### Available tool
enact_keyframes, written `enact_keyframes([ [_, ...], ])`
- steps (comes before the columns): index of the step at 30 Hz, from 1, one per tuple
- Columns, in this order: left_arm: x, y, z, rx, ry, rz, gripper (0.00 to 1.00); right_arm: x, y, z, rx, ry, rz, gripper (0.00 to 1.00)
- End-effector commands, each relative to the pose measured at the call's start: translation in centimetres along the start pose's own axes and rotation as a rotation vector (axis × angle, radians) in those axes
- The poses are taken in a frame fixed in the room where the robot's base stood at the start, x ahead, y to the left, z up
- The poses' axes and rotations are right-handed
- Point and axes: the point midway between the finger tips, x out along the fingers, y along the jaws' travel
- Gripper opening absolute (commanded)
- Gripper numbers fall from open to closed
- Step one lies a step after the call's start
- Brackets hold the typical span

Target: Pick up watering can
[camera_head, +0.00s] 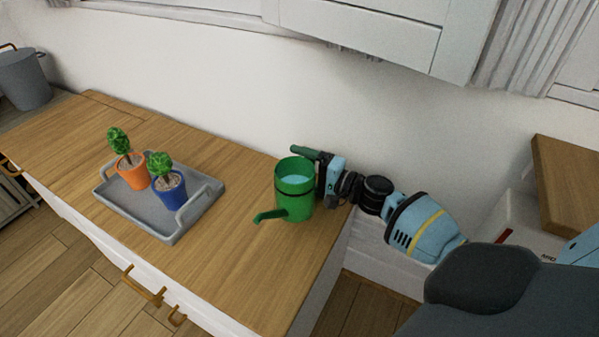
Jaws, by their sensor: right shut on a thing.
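The green watering can (294,188) stands upright at the right end of the wooden counter, and its spout points to the lower left. Its inside looks light blue. My right gripper (324,180) is at the can's right side, reaching in from the right, and is shut on the can. The part it grips is mostly hidden by the gripper. I cannot tell whether the can's base is touching the counter. My left gripper is not in view.
A grey tray (140,219) on the counter (235,257) holds an orange pot (132,173) and a blue pot (170,190) with small plants. A grey bucket (25,80) is at the far left. The wall is close behind the can.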

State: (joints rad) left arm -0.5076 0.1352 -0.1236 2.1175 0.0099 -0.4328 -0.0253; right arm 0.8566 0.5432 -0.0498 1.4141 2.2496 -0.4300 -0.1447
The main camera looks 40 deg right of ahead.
Motion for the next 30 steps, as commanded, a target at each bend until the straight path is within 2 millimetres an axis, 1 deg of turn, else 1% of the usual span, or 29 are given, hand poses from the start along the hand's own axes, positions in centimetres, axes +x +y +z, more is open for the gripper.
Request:
enact_keyframes([
  [1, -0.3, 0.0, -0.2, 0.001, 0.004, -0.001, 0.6, 0.1, -1.0, -0.1, -0.001, 0.0, -0.008, 0.34],
  [8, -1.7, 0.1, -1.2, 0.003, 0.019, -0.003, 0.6, 0.0, -4.2, -0.1, -0.003, 0.0, -0.01, 0.34],
  [9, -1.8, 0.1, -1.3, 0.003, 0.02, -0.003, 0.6, 0.3, -3.8, 0.8, 0.002, -0.002, -0.009, 0.34],
  [11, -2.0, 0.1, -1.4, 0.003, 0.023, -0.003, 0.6, 0.7, -3.8, 1.8, 0.002, -0.002, -0.008, 0.34],
  [14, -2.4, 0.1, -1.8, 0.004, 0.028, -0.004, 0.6, 1.3, -4.0, 3.7, 0.003, -0.002, -0.008, 0.34],
  [21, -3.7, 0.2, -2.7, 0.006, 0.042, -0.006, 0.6, 3.2, -4.7, 9.1, 0.003, -0.002, -0.01, 0.34],
  [24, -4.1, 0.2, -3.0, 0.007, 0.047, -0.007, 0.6, 3.9, -4.8, 11.0, 0.002, -0.002, -0.01, 0.34],
  [30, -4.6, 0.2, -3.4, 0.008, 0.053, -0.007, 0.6, 4.8, -4.9, 13.7, 0.001, 0.0, -0.007, 0.34],
])
